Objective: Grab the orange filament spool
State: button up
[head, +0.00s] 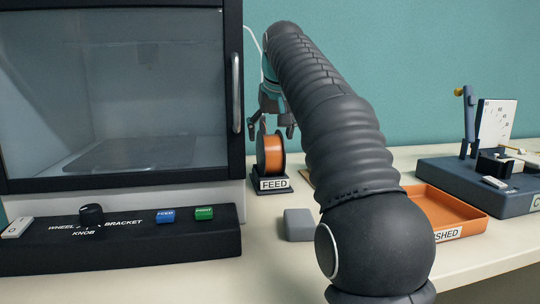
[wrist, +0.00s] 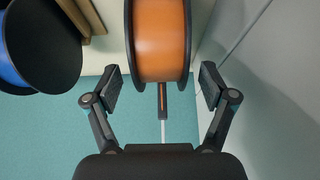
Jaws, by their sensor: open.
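The orange filament spool (head: 271,154) has black flanges and stands upright on a dark holder (head: 270,184) labelled FEED, right of the printer. My gripper (head: 272,130) is above it, pointing down, with open fingers. In the wrist view the spool (wrist: 160,42) fills the top middle. The gripper (wrist: 158,85) is open and empty there, one finger to each side of the spool's near edge. I cannot tell whether a finger touches it.
A printer (head: 235,170) with a glass door and vertical handle stands close on the left. A grey block (head: 298,225) and an orange tray (head: 472,210) lie on the table. A blue spool (wrist: 12,68) with a black flange shows at the wrist view's left.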

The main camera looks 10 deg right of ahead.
jog(key=shift+x, duration=3)
jog(key=c, duration=1.3)
